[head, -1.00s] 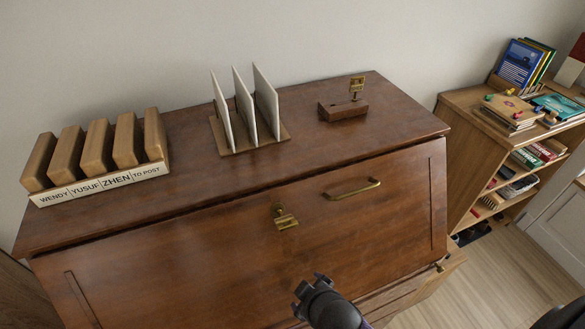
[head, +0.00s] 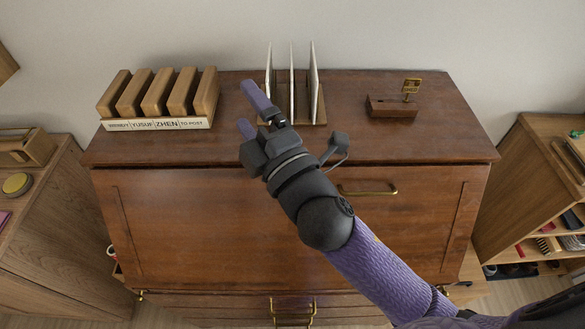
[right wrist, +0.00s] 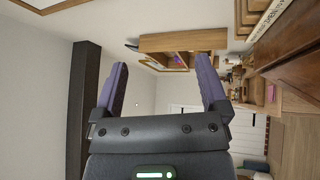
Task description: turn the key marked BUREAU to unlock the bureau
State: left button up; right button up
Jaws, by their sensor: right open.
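The brown wooden bureau (head: 410,235) stands in the middle of the head view, its sloping front closed. The brass key seen earlier in the lock of this front is now hidden behind my right arm. Another key with a brass tag (head: 411,86) stands upright in a small wooden block (head: 392,107) on the bureau top; its small lettering is hard to read. My right gripper (head: 246,104) is open and empty over the bureau top, left of the white upright panels. Its fingers also show spread in the right wrist view (right wrist: 162,65). My left gripper is not in view.
A labelled wooden rack (head: 155,125) with several blocks stands at the top's left. White upright panels (head: 313,85) stand mid-top. A brass handle (head: 370,192) sticks out of the front, right of my arm. Shelves (head: 520,170) stand at the right, a cabinet (head: 45,225) at the left.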

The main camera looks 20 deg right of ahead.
jog(key=s+a+r+n+g+y, duration=0.25)
jog(key=a+n+g+y, duration=0.35)
jog(key=n, duration=0.5)
jog(key=s+a+r+n+g+y, duration=0.2)
jog(key=a+r+n+y, duration=0.15)
jog(key=n+y, duration=0.55)
jog(key=s+a+f+n+g+h, duration=0.2)
jog(key=s+a+f+n+g, duration=0.2)
jog(key=n+g, duration=0.95)
jog(key=w+d+f+n+h, duration=0.1)
jog(key=d+f+n+h, duration=0.5)
jog(key=f+n+h, duration=0.55)
jog(key=w+d+f+n+t+h, duration=0.2)
jog(key=w+d+n+h, duration=0.25)
jog(key=d+h, duration=0.55)
jog(key=f, duration=0.3)
jog(key=d+f+y, duration=0.1)
jog(key=f, duration=0.2)
jog(key=d+f+m+y, duration=0.1)
jog(key=f, duration=0.2)
jog(key=shift+w+d+f, duration=0.15)
jog(key=shift+w, duration=0.1)
jog(key=shift+f, duration=0.25)
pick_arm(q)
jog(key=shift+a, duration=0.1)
pick_arm(e)
jog(key=shift+c, duration=0.3)
